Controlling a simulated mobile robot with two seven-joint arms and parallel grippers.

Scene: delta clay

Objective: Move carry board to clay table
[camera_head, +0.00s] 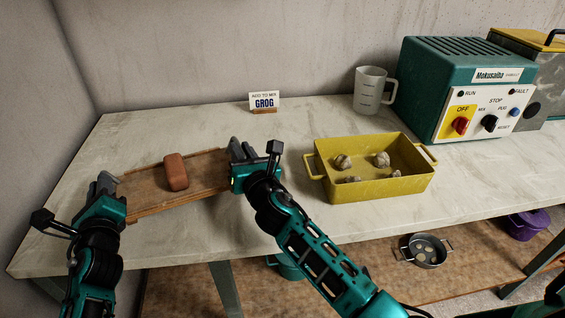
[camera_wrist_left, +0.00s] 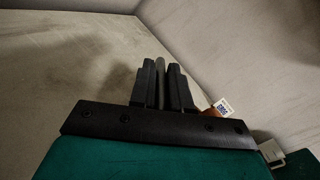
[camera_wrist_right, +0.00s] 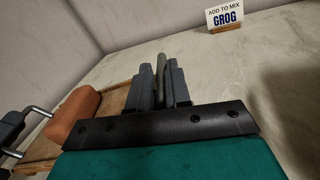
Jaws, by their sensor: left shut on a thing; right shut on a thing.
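The wooden carry board (camera_head: 205,168) is at the left part of the pale clay table (camera_head: 310,118), with a reddish-brown clay block (camera_head: 175,171) lying on it. My left gripper (camera_head: 104,184) is shut at the board's left end, on what appears to be a metal handle. My right gripper (camera_head: 240,150) is shut at the right end, on a handle bar (camera_wrist_right: 161,68) that shows between its fingers. In the right wrist view the board (camera_wrist_right: 112,98) and the block (camera_wrist_right: 75,116) show at the left. Whether the board touches the table is unclear.
A yellow tub (camera_head: 372,190) with several clay lumps stands right of the board. A pan (camera_head: 424,251) and purple pot (camera_head: 528,224) are on the lower shelf.

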